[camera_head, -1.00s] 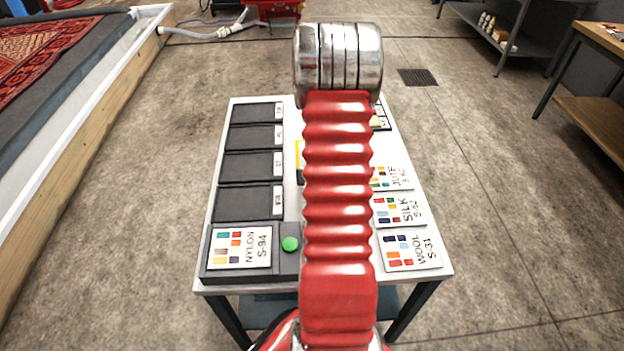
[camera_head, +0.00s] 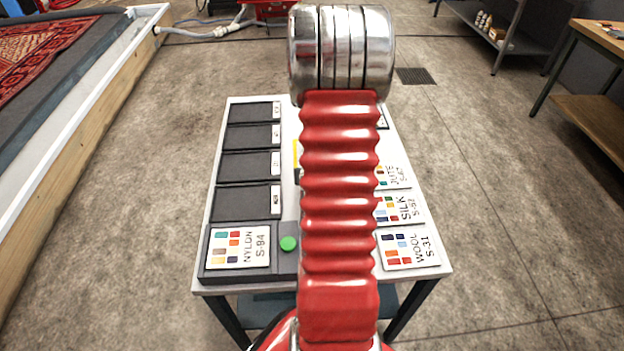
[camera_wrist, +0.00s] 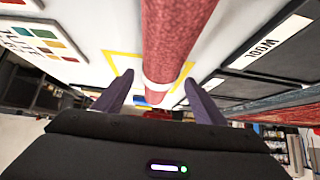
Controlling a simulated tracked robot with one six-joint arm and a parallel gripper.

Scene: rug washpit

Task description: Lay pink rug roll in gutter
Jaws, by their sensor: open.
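The pink rug roll (camera_wrist: 178,35) shows in the wrist view as a reddish-pink cylinder with a white band near its lower end. It runs over a white tabletop with a yellow outline. My gripper (camera_wrist: 160,96) is open. Its two dark fingers stand apart, one on each side of the roll's line near the banded end; I cannot tell if either touches it. In the head view my arm hides the roll and the gripper. I cannot make out the gutter in either view.
The white table (camera_head: 290,270) carries dark labelled slots (camera_head: 247,203) on the left, a NYLON card (camera_head: 238,247), a green button (camera_head: 288,243) and sample cards (camera_head: 408,250) on the right. A wood-sided wash pit (camera_head: 75,170) lies left. A workbench (camera_head: 598,40) stands right.

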